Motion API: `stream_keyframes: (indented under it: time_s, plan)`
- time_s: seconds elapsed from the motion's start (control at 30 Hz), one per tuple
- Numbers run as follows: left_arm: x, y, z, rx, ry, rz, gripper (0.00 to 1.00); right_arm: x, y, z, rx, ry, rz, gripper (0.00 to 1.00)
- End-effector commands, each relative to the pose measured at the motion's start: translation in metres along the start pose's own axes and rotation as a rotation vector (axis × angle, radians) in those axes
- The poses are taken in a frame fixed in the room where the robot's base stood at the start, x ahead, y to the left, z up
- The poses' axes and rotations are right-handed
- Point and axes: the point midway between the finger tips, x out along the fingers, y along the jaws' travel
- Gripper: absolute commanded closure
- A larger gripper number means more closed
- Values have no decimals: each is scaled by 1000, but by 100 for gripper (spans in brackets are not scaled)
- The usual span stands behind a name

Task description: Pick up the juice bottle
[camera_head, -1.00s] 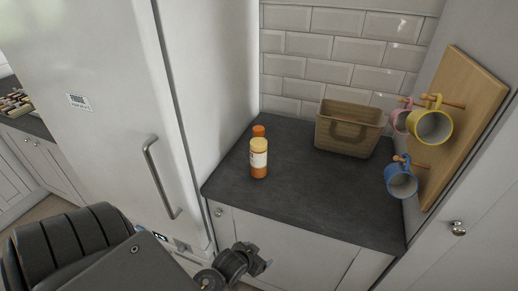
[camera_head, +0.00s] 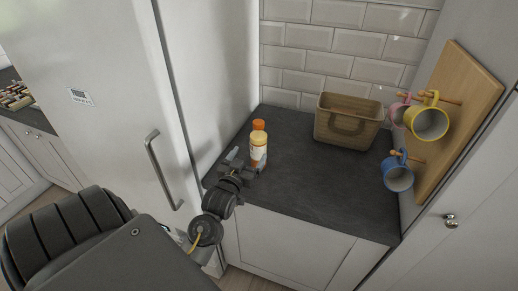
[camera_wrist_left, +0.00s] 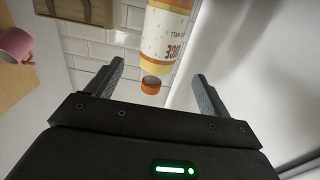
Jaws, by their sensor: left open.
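The juice bottle (camera_head: 259,154) stands upright on the dark worktop near its left side. It has an orange cap, a yellow upper part and a white label. In the left wrist view the bottle (camera_wrist_left: 165,38) appears upside down, its label and cap visible, in line with the gap between the fingers. My left gripper (camera_head: 241,166) is open and empty, just in front and left of the bottle. Its two fingers (camera_wrist_left: 157,72) are spread in the wrist view. I cannot tell whether a finger touches the bottle. My right gripper is not in view.
A brown basket (camera_head: 347,123) stands at the back right of the worktop (camera_head: 310,180). Yellow (camera_head: 428,120), blue (camera_head: 397,174) and pink (camera_head: 399,110) mugs hang on a wooden rack at right. A tall white fridge (camera_head: 110,90) borders the left side. The worktop's middle is clear.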

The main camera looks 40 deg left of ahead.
Motion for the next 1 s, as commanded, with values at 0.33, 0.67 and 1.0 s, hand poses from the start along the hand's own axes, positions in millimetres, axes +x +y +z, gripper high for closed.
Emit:
stream_keyframes:
  time_s: [0.33,0.67,1.0]
  plan:
    - [43,1,-2,1,-2,1,19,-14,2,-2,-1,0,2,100]
    - [58,1,0,1,-3,1,19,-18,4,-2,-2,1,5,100]
    - [102,3,0,1,-3,1,19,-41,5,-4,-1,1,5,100]
